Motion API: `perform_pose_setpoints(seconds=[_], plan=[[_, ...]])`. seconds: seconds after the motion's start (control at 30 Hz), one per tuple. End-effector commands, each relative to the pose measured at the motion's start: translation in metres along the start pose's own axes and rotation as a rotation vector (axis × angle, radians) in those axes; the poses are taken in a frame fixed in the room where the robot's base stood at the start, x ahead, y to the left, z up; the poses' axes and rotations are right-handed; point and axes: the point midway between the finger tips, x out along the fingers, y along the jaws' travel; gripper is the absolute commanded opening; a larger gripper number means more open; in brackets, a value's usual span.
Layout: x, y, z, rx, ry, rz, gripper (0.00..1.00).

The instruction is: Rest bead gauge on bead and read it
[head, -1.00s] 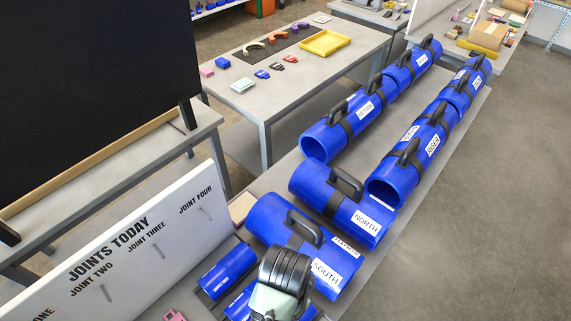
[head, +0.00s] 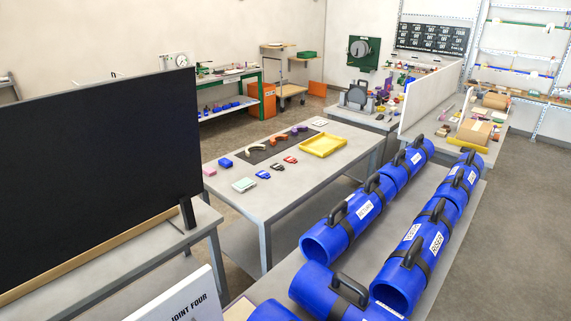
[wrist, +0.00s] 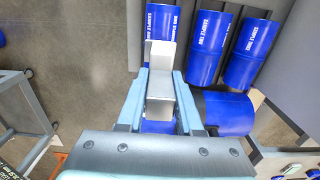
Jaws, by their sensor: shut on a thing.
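In the wrist view my gripper (wrist: 161,100) has its two pale blue fingers closed on a pale grey angled piece (wrist: 160,85). The piece has an upright plate and a blocky lower part; I cannot tell for sure that it is the bead gauge, and no reading shows. Just beyond it is a blue labelled pipe piece (wrist: 161,22), partly covered by the held piece. I cannot tell whether the two touch. No weld bead can be made out in either view. My gripper is out of the head view.
In the wrist view, more labelled blue pieces (wrist: 209,45) lie to the right, with a blue cylinder (wrist: 229,113) nearer. In the head view, handled blue pipes (head: 340,232) line a grey bench. A table beyond holds a yellow tray (head: 323,145) and curved pieces (head: 279,140).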

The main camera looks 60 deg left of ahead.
Motion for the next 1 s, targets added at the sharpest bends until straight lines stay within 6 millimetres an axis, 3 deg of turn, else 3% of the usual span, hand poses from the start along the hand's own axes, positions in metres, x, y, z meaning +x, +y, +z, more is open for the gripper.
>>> perform_pose_setpoints(seconds=[1.0], plan=[[0.008,-0.0001,-0.0004,0.0,0.002,0.0,0.0]])
